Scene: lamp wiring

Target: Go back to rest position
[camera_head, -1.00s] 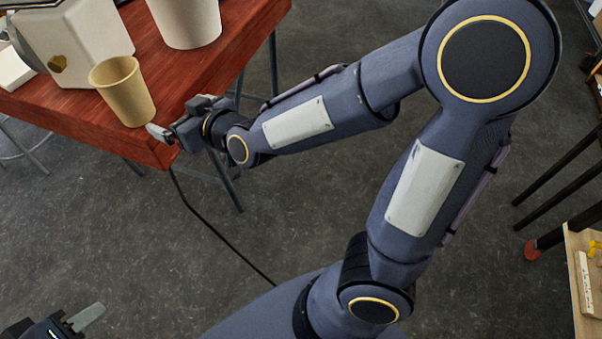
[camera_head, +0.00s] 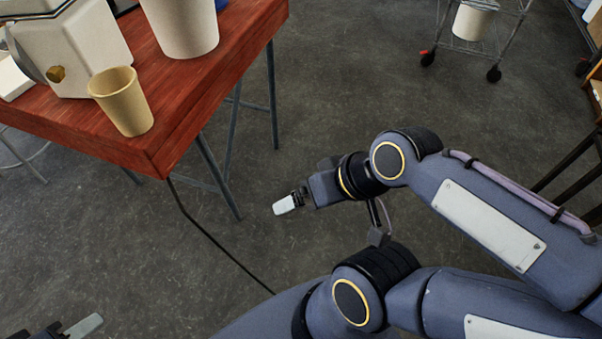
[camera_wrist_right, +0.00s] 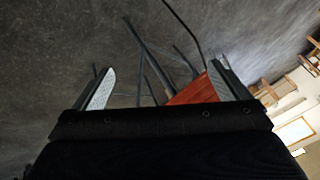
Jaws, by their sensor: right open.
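My right gripper (camera_head: 290,203) is in the middle of the head view, off the table's corner and over the grey floor. In the right wrist view its two fingers (camera_wrist_right: 160,88) are spread apart with nothing between them but background. My left gripper (camera_head: 84,326) shows only as a fingertip and a dark body part at the bottom left edge of the head view. Its jaw opening is not visible.
A red wooden table (camera_head: 180,105) stands at the upper left with a tan cup (camera_head: 122,103), a white pot (camera_head: 184,25) and a cream machine (camera_head: 75,45). A black cable (camera_head: 210,238) runs down to the floor. A wheeled cart (camera_head: 475,35) stands at the back.

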